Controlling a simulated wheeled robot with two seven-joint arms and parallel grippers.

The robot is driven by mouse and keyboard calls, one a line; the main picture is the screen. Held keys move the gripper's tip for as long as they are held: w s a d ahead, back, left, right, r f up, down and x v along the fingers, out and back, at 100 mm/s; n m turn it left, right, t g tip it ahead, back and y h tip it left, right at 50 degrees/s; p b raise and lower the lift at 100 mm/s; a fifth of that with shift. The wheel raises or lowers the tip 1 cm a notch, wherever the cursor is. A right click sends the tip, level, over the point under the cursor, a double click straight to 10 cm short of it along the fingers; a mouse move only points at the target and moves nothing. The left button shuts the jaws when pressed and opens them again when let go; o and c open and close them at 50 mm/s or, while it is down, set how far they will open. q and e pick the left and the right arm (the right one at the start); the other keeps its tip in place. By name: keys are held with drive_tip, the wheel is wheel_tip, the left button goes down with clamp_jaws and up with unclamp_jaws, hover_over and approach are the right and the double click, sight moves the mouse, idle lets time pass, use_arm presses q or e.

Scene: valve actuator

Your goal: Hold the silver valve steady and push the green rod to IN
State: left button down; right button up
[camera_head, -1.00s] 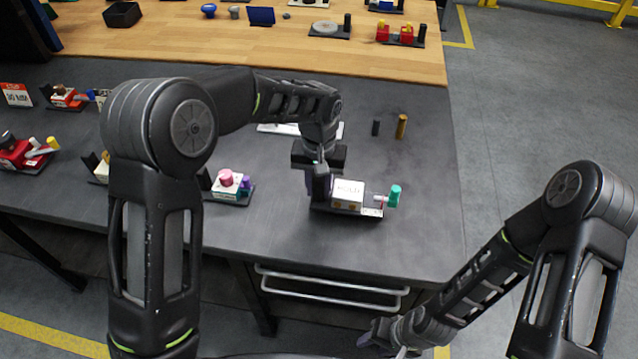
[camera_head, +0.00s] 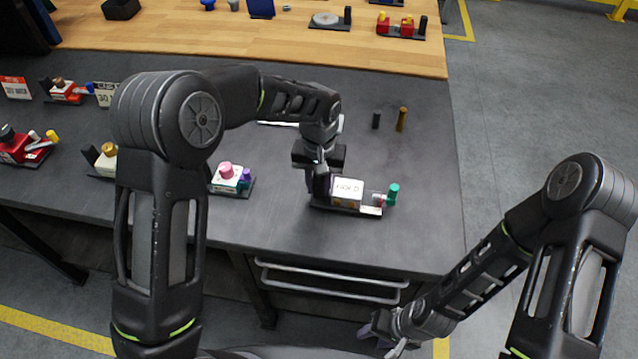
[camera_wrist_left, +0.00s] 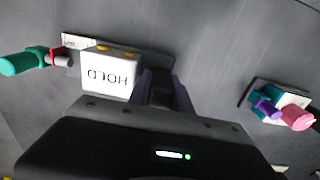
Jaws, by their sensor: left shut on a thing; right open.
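The silver valve (camera_head: 348,190) is a pale block marked HOLD on a dark base near the table's front edge. It also shows in the left wrist view (camera_wrist_left: 109,78). The green rod (camera_head: 393,193) sticks out on its right side; in the left wrist view the rod (camera_wrist_left: 22,63) points left, with a red band and a bare grey shaft between it and the block. My left gripper (camera_head: 319,187) is shut on the valve's dark upright post at its left end, mostly hidden by the fingers. My right gripper (camera_head: 398,340) is open and empty, low in front of the table.
A unit with pink and purple knobs (camera_head: 229,178) stands left of the valve. A black peg (camera_head: 376,120) and a brown peg (camera_head: 402,119) stand behind it. A white rail (camera_head: 330,285) runs below the table's front edge. The tabletop right of the rod is clear.

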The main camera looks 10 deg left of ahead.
drive_tip(key=shift+d, duration=0.1)
idle(1.5)
drive_tip(key=s+d+n+g+h, duration=0.1)
drive_tip(key=s+d+n+g, duration=0.15)
drive_tip(key=d, duration=0.75)
drive_tip(key=s+d+n+g, duration=0.1)
drive_tip(key=s+d, duration=0.3)
drive_tip(key=d, duration=0.5)
drive_tip(key=w+a+r+m+y, duration=0.1)
drive_tip(key=a+r+m+y, duration=0.75)
drive_tip(key=a+m, duration=0.35)
drive_tip(key=w+r+m+t, duration=0.4)
drive_tip(key=w+m+t, duration=0.1)
drive_tip(key=w, duration=0.2)
drive_tip(key=w+r+m+t+y, duration=0.1)
drive_tip(key=w+r+m+t, duration=0.4)
drive_tip(key=w, duration=0.3)
drive_tip(key=w+r+m+t, duration=0.5)
drive_tip(key=w, duration=0.3)
drive_tip(key=shift+w+d+m+t+y, duration=0.1)
drive_tip(key=shift+w+m+t+y, duration=0.05)
drive_tip(key=shift+m+t+y, duration=0.15)
drive_tip(key=shift+w+d+r+m+t, duration=0.2)
drive_tip(key=shift+w+m+t, duration=0.05)
drive_tip(key=shift+w+m, duration=0.2)
